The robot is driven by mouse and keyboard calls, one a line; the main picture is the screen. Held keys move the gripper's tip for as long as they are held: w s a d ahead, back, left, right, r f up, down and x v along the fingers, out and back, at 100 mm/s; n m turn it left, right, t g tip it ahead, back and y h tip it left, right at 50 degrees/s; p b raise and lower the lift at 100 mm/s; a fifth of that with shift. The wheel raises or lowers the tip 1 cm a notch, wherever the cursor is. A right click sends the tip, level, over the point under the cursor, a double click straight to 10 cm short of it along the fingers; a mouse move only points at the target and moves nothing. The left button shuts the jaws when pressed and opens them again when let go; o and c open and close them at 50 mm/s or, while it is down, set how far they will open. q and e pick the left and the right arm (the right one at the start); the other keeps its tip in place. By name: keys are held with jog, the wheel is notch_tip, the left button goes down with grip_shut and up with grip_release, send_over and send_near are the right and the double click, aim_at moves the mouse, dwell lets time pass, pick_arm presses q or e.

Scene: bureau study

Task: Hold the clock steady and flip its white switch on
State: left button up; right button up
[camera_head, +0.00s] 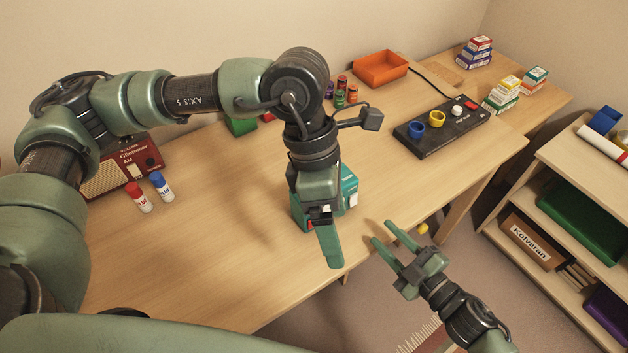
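A teal box-shaped object, which looks like the clock (349,186), stands near the front edge of the desk, largely hidden behind my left gripper. A small white part (353,199) shows on its right side; I cannot tell whether it is the switch. My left gripper (328,245) points down at the clock, with one green finger showing in front of it. The other finger is hidden, so its grip is unclear. My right gripper (382,231) is open and empty, right of the clock and apart from it, with its fingers pointing up-left.
A radio (125,171) and two capped bottles (150,193) stand at left. A black panel with colored rings (441,127), an orange tray (380,69) and stacked small boxes (475,52) are at back right. A shelf (570,170) stands at right. The desk's left-middle is clear.

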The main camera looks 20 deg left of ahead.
pick_arm(q)
jog(key=w+a+f+n+t, duration=0.1)
jog(key=w+f, duration=0.1)
jog(key=w, duration=0.3)
jog(key=w+a+f+n+t, duration=0.1)
jog(key=w+f+t, duration=0.1)
jog(key=w, duration=0.4)
jog(key=w+a+f+n+t, duration=0.1)
jog(key=w, duration=0.5)
jog(key=shift+w+a+f+n, duration=0.1)
jog(key=shift+f+n, duration=0.2)
jog(key=shift+f, duration=0.1)
jog(key=s+a+f+n+y, duration=0.1)
jog(key=s+a+f+n+g+y, duration=0.1)
jog(key=a+f, duration=0.1)
jog(key=a+f+n+y, duration=0.1)
jog(key=f, duration=0.1)
jog(key=shift+s+a+n+g, duration=0.3)
jog(key=shift+s, duration=0.1)
notch_tip(320, 180, down, 8)
jog(key=shift+a+r, duration=0.1)
jog(key=shift+r, duration=0.15)
